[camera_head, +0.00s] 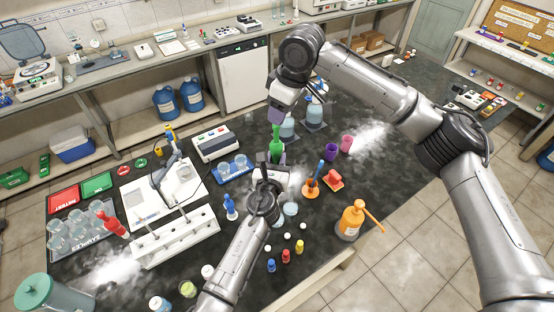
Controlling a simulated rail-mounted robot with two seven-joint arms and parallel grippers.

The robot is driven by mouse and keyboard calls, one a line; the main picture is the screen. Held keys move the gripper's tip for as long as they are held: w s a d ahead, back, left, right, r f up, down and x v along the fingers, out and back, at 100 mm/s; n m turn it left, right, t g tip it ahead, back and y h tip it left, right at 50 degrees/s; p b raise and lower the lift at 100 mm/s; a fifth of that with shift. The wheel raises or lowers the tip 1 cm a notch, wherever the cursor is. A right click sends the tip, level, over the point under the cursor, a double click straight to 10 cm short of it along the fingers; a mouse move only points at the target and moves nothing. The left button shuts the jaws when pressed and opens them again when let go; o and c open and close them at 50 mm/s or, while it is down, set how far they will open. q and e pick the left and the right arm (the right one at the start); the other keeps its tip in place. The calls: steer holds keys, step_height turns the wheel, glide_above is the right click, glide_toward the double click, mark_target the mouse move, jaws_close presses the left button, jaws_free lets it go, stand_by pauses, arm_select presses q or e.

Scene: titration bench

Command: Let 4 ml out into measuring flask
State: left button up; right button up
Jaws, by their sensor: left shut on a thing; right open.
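My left gripper (275,160) is over the middle of the dark bench, shut on a slim green object (276,138) that stands up from its jaws. The lower part of the green object is hidden by the jaws. My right gripper (276,112) is open just above the green object's top; whether they touch is hard to tell. Clear vessels with bluish contents (316,112) stand behind the grippers; I cannot tell which vessel is the measuring flask. Clear glassware sits in a blue rack (232,168) to the left.
A white stirrer-like device (160,190) and a white rack (176,238) stand left. Purple (331,151) and pink (347,143) cups, an orange stand (311,188) and an orange pump bottle (351,220) stand right. Small coloured bottles (286,255) stand in front.

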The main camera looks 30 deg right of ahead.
mark_target(275, 148)
steer(key=shift+r, duration=0.1)
steer(key=v, duration=1.2)
arm_select(q)
steer(key=shift+r, duration=0.15)
stand_by(0.6)
steer(key=shift+r+p, duration=2.9)
steer(key=shift+p, duration=0.1)
arm_select(e)
steer(key=shift+w+a+v, duration=0.15)
steer(key=shift+w+v, duration=0.05)
steer(key=shift+v, duration=0.75)
steer(key=shift+w+a+v, duration=0.1)
steer(key=shift+w+v, duration=0.05)
steer(key=shift+v, duration=0.8)
steer(key=shift+w+a+v, duration=0.15)
steer(key=shift+w+v, duration=0.05)
steer(key=shift+v, duration=0.75)
